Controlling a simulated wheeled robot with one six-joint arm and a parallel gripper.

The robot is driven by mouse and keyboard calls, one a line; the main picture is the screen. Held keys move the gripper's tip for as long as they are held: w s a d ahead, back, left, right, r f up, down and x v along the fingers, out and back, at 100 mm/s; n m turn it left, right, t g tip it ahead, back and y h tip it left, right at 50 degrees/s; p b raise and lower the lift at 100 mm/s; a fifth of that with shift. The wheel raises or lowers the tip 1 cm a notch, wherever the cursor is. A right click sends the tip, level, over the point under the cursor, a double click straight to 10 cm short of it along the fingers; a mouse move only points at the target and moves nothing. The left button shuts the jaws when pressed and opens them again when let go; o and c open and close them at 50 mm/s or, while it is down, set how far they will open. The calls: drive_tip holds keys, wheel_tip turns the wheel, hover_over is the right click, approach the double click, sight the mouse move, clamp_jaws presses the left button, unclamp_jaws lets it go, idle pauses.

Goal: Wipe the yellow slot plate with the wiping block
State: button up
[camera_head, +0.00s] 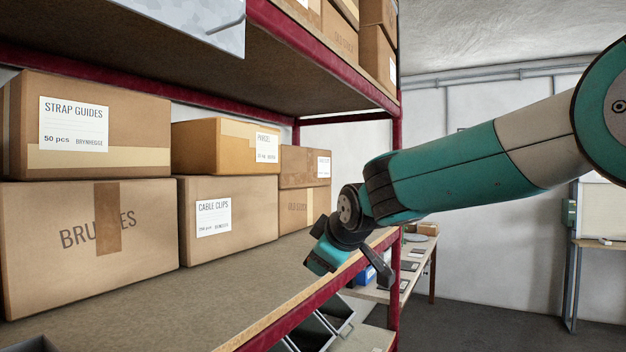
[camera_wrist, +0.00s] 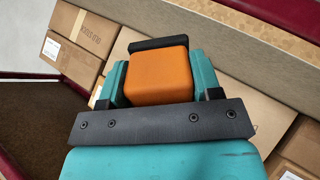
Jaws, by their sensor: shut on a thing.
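In the wrist view an orange block (camera_wrist: 158,75) with a dark strip along its far edge, probably the wiping block, sits between the teal fingers of my gripper (camera_wrist: 160,90). My gripper is shut on it. In the head view my gripper (camera_head: 328,257) is near the front edge of the shelf, at its far end. The block cannot be made out there. I see no yellow slot plate in either view.
Cardboard boxes, including strap guides (camera_head: 125,130) and cable clips (camera_head: 255,210), line the back of the shelf (camera_head: 215,285). A red upright (camera_head: 396,180) stands beyond my gripper. A workbench (camera_head: 422,248) with small items is behind it.

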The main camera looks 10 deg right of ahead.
drive_tip(key=s+a+r+n+y+p, duration=0.1)
drive_tip(key=s+r+n+y, duration=0.15)
drive_tip(key=r, duration=0.65)
drive_tip(key=s+a+r+n+t+y+p, duration=0.1)
drive_tip(key=s+r+y+p, duration=0.15)
drive_tip(key=r, duration=0.65)
drive_tip(key=s+a+r+n+y+p, duration=0.1)
drive_tip(key=s+a+r+n+y, duration=0.15)
drive_tip(key=r, duration=0.65)
drive_tip(key=s+a+r+n+y+p, duration=0.1)
drive_tip(key=s+r+y, duration=0.1)
drive_tip(key=s+r, duration=0.5)
drive_tip(key=s+r+n+y+p, duration=0.1)
drive_tip(key=s+r+y, duration=0.25)
drive_tip(key=r, duration=0.45)
drive_tip(key=shift+h, duration=0.5)
drive_tip(key=shift+s+a+r+p+x, duration=0.15)
drive_tip(key=shift+p+x, duration=0.5)
drive_tip(key=shift+x, duration=0.75)
drive_tip(key=shift+s+a+r+p+x, duration=0.15)
drive_tip(key=shift+p+x, duration=0.45)
drive_tip(key=shift+x, duration=0.8)
drive_tip(key=shift+x, duration=0.95)
